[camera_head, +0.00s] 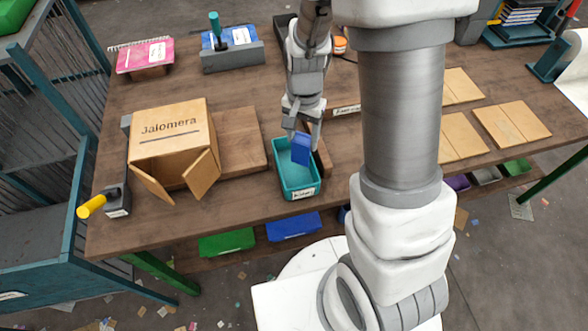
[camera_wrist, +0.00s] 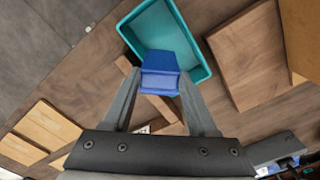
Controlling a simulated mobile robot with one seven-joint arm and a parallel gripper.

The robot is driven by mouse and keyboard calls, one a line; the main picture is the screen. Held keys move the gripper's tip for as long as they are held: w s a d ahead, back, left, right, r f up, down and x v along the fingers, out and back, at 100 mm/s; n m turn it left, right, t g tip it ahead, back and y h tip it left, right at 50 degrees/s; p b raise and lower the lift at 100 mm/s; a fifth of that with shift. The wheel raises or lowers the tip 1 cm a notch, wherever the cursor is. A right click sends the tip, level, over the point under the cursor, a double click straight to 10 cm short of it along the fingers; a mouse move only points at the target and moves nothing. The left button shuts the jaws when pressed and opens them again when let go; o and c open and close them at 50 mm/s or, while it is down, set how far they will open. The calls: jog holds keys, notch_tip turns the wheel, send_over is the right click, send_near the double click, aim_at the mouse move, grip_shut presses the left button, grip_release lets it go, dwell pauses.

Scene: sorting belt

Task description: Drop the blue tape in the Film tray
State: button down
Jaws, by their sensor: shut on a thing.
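My gripper (camera_head: 304,132) is shut on the blue tape (camera_head: 300,149), a blue block-like piece. It also shows between the two fingers in the wrist view (camera_wrist: 160,72). A teal tray (camera_head: 295,185) stands on the table under the gripper, with a white label on its front wall that is too small to read. The tape is over the tray's opening in both views; in the wrist view the tray (camera_wrist: 203,72) lies behind the tape. I cannot tell how high the tape is above the tray floor.
A cardboard box marked Jalomera (camera_head: 170,128) with open flaps stands left of the tray beside a wooden board (camera_head: 240,140). A wooden strip is close on the tray's right. Flat wooden panels (camera_head: 512,124) lie on the right. A yellow-handled tool (camera_head: 92,205) sits at the front left.

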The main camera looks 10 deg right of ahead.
jog(key=shift+f+b, duration=1.1)
jog(key=shift+f, duration=0.75)
jog(key=shift+c, duration=0.6)
grip_release()
jog(key=shift+r, duration=0.1)
notch_tip(320, 180, up, 17)
jog(key=p, duration=0.3)
jog(key=shift+r, duration=0.2)
jog(key=s+r+n+t, duration=0.5)
jog(key=s+r+n, duration=0.3)
jog(key=s, duration=0.6)
jog(key=shift+r+t, duration=0.3)
jog(key=shift+r, duration=0.35)
